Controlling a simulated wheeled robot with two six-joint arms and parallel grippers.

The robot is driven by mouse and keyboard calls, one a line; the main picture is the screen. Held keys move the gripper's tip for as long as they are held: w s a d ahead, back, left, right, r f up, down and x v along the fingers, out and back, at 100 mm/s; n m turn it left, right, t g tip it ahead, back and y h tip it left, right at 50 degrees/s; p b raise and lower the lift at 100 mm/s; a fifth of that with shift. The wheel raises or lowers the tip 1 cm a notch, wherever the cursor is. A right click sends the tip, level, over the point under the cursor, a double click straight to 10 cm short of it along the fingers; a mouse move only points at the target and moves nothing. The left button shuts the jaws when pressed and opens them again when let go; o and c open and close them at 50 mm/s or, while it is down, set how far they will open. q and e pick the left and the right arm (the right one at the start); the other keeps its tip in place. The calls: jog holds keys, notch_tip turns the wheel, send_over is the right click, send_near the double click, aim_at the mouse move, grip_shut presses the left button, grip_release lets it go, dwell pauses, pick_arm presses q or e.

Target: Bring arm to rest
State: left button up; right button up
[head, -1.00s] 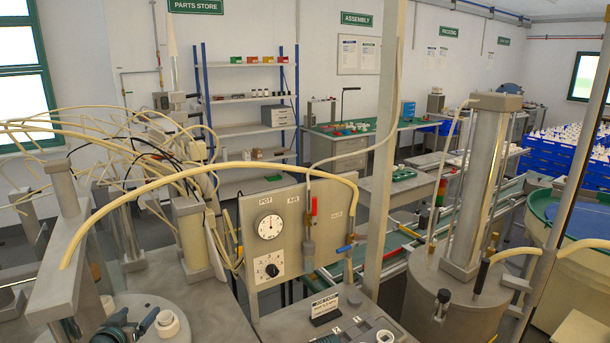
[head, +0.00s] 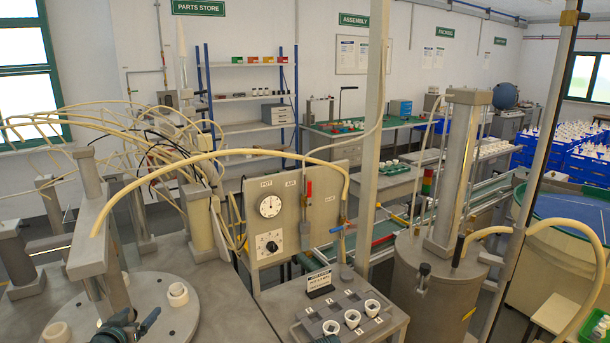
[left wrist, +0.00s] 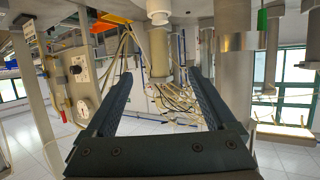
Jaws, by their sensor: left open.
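My left gripper (head: 130,325) shows dark at the bottom left of the head view, in front of a round grey disc (head: 185,318). In the left wrist view the left gripper (left wrist: 160,74) is open, with its two dark fingers apart and nothing between them. A white cup-like piece (head: 177,293) stands on the disc, beyond the gripper. Another white piece (head: 57,333) is at the disc's left. A dark part cut off at the bottom middle of the head view may belong to my right arm; I cannot tell its jaw state.
A grey tray (head: 300,335) with several white cups is to the gripper's right. A gauge panel (head: 320,215) stands behind. A grey post (head: 96,215) with a cream hose rises at left. A metal tank (head: 432,295) and slim uprights stand at right.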

pick_arm(q)
jog(key=s+d+f+m+g+h+b, duration=0.1)
jog(key=d+f, duration=0.4)
jog(key=d, duration=0.5)
jog(key=s+d+f+m+g+h+b, duration=0.2)
jog(key=d+f+g, duration=0.3)
jog(key=d, duration=0.5)
jog(key=s+d+f+m+g+h+b, duration=0.1)
jog(key=s+d+f+g, duration=0.1)
jog(key=d+f+g, duration=0.2)
jog(key=shift+s+d+f+m+b, duration=0.15)
jog(key=shift+d+f, duration=0.4)
jog(key=shift+d, duration=0.5)
jog(key=shift+s+d+f+m+b, duration=0.1)
jog(key=shift+d+f, duration=0.4)
jog(key=shift+d, duration=0.55)
jog(key=shift+s+d+f+m+b, duration=0.15)
jog(key=shift+d+f, duration=0.4)
jog(key=shift+d, duration=0.5)
jog(key=s+d+f+g+y+b, duration=0.1)
jog(key=s+d+f+g+y, duration=0.1)
jog(key=s, duration=0.3)
jog(key=s+d+f+g+y+b, duration=0.1)
jog(key=s+d+f+g+y, duration=0.1)
jog(key=s, duration=0.3)
jog(key=shift+d, duration=0.75)
jog(key=shift+s, duration=0.1)
